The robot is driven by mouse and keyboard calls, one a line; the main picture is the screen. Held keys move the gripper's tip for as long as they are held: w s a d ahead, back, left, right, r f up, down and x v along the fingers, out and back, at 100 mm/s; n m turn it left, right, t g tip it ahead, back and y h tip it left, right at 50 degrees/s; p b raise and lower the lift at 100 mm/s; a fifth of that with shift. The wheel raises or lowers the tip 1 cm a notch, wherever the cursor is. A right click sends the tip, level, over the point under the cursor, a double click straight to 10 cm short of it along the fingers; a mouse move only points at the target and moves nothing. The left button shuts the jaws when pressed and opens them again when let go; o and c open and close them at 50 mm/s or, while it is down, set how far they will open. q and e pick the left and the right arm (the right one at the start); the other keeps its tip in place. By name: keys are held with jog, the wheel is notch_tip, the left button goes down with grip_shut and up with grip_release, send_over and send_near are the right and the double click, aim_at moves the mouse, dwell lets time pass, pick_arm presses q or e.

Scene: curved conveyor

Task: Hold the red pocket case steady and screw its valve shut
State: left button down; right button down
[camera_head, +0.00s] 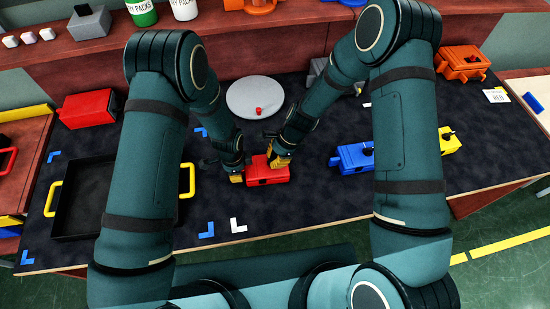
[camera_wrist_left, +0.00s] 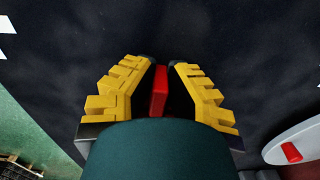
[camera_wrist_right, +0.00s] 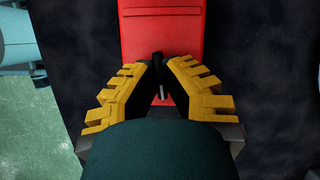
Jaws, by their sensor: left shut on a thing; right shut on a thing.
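The red pocket case (camera_head: 267,175) lies on the dark mat near the middle of the table. My left gripper (camera_head: 237,178) is at its left end, shut on a narrow red part (camera_wrist_left: 158,90) of it, as the left wrist view shows. My right gripper (camera_head: 279,160) is at the top of the case, its yellow fingers closed together around the small dark valve (camera_wrist_right: 158,62). The case's broad red face (camera_wrist_right: 160,25) shows beyond the fingertips in the right wrist view. The fingers hide most of the valve, so how far it is turned cannot be told.
A round grey disc (camera_head: 246,95) with a small red piece (camera_head: 259,111) stands behind the case. A black tray (camera_head: 58,222) with yellow handles is at left. Another red case (camera_head: 88,109) lies back left; a blue case (camera_head: 352,158) and yellow case (camera_head: 449,141) are at right.

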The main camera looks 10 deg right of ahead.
jog(key=n+g, duration=0.1)
jog(key=n, duration=0.3)
jog(key=shift+f+g, duration=0.1)
jog(key=shift+g, duration=0.3)
jog(key=n+g+h, duration=0.1)
jog(key=n, duration=0.3)
jog(key=shift+a, duration=0.1)
jog(key=n+g+h, duration=0.1)
jog(key=n+h, duration=0.1)
jog(key=n, duration=0.2)
jog(key=shift+n, duration=0.3)
jog(key=shift+a+n+h, duration=0.1)
jog(key=shift+n+h, duration=0.6)
jog(key=shift+n, duration=1.2)
jog(key=c, duration=1.1)
grip_release()
jog(key=shift+o, duration=0.2)
jog(key=shift+w, duration=0.1)
